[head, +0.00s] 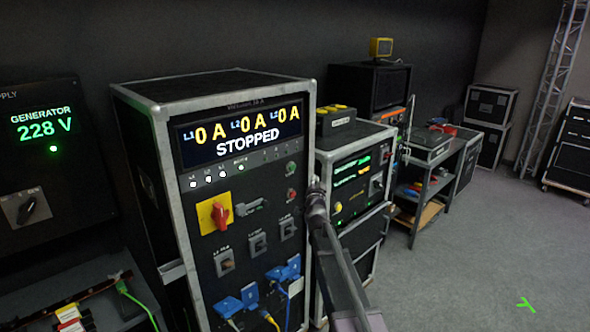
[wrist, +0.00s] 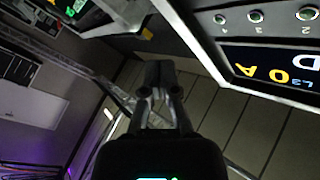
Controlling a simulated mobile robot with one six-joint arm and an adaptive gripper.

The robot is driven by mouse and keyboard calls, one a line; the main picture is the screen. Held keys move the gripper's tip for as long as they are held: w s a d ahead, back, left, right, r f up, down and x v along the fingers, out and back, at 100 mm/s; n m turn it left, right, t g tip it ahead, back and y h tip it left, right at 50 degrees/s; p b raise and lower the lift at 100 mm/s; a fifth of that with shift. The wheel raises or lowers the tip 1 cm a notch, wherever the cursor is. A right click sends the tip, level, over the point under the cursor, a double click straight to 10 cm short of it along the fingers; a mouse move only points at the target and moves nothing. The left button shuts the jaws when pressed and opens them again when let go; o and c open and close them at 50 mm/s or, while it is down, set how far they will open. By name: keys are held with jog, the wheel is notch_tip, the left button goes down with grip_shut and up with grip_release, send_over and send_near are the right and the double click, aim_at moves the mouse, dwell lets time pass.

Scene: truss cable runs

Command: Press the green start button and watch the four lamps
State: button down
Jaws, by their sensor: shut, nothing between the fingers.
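The tall cased panel (head: 250,245) has a display (head: 240,132) reading STOPPED and 0 A on three lines. The green button (head: 291,168) sits at its upper right, above a red button (head: 291,195). Several small white lamps (head: 208,180) glow under the display's left side. Numbered round lamps (wrist: 255,16) show beside the inverted display (wrist: 280,72) in the wrist view; their lenses look dull green, and I cannot tell if any is lit. My gripper (head: 316,187) is shut and empty, right of the green button in the picture; contact is not visible. It also shows in the wrist view (wrist: 158,72).
A red rotary switch (head: 220,213) on a yellow plate and blue plugs (head: 284,274) are on the panel. A generator box (head: 45,130) reading 228 V stands left. A second rack (head: 352,185) stands right, behind my arm.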

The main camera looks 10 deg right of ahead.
jog(key=w+a, duration=0.5)
jog(key=w, duration=0.2)
dwell(0.5)
jog(key=shift+w+a, duration=0.5)
jog(key=shift+w, duration=0.1)
dwell(2.5)
jog(key=shift+s, duration=0.1)
dwell(0.4)
jog(key=shift+s+d, duration=0.5)
jog(key=shift+s, duration=0.05)
jog(key=shift+s+d, duration=0.1)
jog(key=shift+s, duration=0.05)
jog(key=shift+s+d, duration=0.7)
jog(key=shift+s, duration=0.25)
jog(key=shift+s+d, duration=0.65)
jog(key=shift+s, duration=0.3)
